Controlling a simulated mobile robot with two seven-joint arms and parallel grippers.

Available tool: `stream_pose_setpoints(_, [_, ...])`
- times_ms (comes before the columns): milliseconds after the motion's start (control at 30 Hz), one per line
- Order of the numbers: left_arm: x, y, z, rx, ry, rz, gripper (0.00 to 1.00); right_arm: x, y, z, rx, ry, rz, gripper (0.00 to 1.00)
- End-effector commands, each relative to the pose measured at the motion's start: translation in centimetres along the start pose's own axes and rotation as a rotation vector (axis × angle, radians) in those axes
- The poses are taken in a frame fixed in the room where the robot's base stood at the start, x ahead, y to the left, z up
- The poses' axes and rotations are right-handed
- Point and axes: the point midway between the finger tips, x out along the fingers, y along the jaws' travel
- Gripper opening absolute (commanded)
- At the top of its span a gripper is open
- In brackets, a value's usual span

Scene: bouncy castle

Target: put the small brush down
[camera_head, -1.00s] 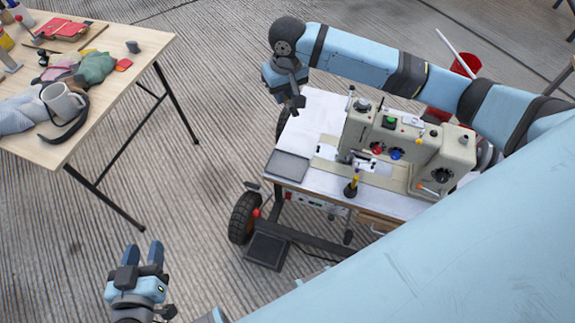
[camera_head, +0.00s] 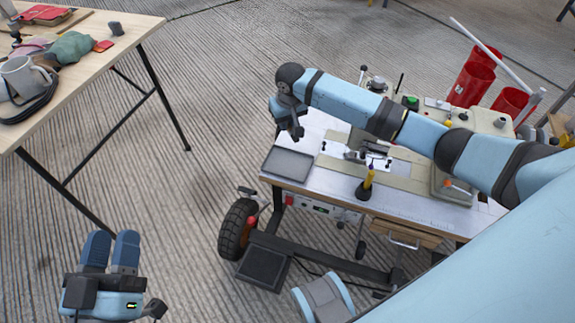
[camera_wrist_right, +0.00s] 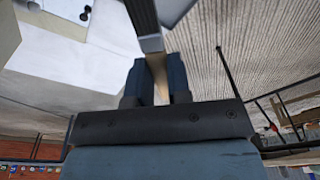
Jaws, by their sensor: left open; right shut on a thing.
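My right gripper (camera_head: 292,122) is over the far left corner of the sewing machine's white table, beyond the grey tray. In the right wrist view its fingers (camera_wrist_right: 157,82) are shut on a slim thing with a tan part between them and a dark, grey-edged part (camera_wrist_right: 148,25) reaching up. I take this for the small brush; in the head view it is too small or hidden to make out. My left gripper (camera_head: 111,251) is open and empty over the floor at the lower left.
A grey tray (camera_head: 288,164) lies on the sewing table (camera_head: 313,125). Red bins (camera_head: 472,80) stand behind. A wooden table (camera_head: 95,55) holds a mug (camera_head: 22,76) and cloths.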

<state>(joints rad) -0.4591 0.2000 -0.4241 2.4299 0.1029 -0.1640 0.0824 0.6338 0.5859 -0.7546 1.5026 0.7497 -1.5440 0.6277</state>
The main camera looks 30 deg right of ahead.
Motion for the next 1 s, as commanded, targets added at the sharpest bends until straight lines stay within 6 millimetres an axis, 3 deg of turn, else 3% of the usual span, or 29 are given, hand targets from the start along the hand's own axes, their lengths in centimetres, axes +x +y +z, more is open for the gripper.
stream_pose_setpoints(33, [-0.2, -0.3, 1.4, -0.002, -0.026, 0.001, 0.43, 2.1, 0.0, 0.3, 0.000, -0.003, 0.000, 0.00])
stream_pose_setpoints(100, [-0.2, -0.5, 2.6, -0.004, -0.065, 0.002, 0.43, 4.1, 0.0, 0.6, 0.000, -0.004, 0.001, 0.00])
stream_pose_setpoints(400, [-0.8, -1.1, 7.0, -0.010, -0.220, 0.015, 0.43, 11.2, 0.1, 1.5, 0.000, -0.002, 0.001, 0.00])
stream_pose_setpoints(667, [-1.1, -1.3, 8.3, -0.013, -0.274, 0.021, 0.43, 13.1, 0.1, 1.8, 0.000, -0.001, 0.000, 0.00])
stream_pose_setpoints(900, [-1.1, -1.8, 9.8, 0.022, -0.300, 0.032, 0.43, 16.7, 0.1, 2.2, 0.000, -0.001, 0.000, 0.00])
stream_pose_setpoints(1000, [-1.1, -1.9, 9.7, 0.034, -0.301, 0.034, 0.43, 17.0, 0.1, 2.2, 0.000, 0.000, 0.000, 0.00])
